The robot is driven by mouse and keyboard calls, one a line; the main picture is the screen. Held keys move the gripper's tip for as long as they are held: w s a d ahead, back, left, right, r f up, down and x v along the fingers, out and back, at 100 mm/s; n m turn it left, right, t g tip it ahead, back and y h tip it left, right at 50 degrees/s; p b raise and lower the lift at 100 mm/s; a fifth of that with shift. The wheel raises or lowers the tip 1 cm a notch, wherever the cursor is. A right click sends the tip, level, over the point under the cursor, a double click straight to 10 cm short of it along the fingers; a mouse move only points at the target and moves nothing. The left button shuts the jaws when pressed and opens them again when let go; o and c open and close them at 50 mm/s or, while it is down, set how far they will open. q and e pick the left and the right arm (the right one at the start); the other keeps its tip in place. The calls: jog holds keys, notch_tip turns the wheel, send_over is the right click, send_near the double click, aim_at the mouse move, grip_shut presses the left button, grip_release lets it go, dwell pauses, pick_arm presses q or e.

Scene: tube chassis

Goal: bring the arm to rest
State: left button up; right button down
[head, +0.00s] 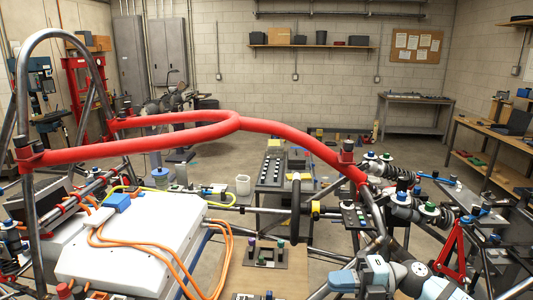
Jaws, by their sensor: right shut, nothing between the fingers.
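My right arm comes in at the bottom right edge. Its right gripper (343,281) points left, low in the picture, beside the chassis tubes. The gripper is shut with nothing held between its fingers. It is in front of and to the right of a small dark fixture with several coloured pegs (266,256), apart from it. My left arm and left gripper are not in view.
A red padded tube frame (190,130) spans the chassis. A white box (135,243) with orange cables fills the left. A red stand (451,253) and dark tubes are close to my right arm. A workbench (495,145) stands at the far right.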

jog(key=s+d+f+m+t+h+p, duration=0.1)
jog(key=s+f+m+t+h, duration=0.4)
jog(key=s+f+m, duration=0.6)
jog(key=s+d+f+m+t+h+p, duration=0.1)
jog(key=s+d+f+m+t+h, duration=0.2)
jog(key=s+f+m+h, duration=0.6)
jog(key=s+f+m+t, duration=0.2)
jog(key=f+m, duration=0.5)
jog(key=m, duration=0.5)
jog(key=shift+s+d+f+h, duration=0.2)
jog(key=shift+s+f+h, duration=0.2)
jog(key=shift+s, duration=0.2)
jog(key=c, duration=1.8)
grip_release()
jog(key=shift+c, duration=0.2)
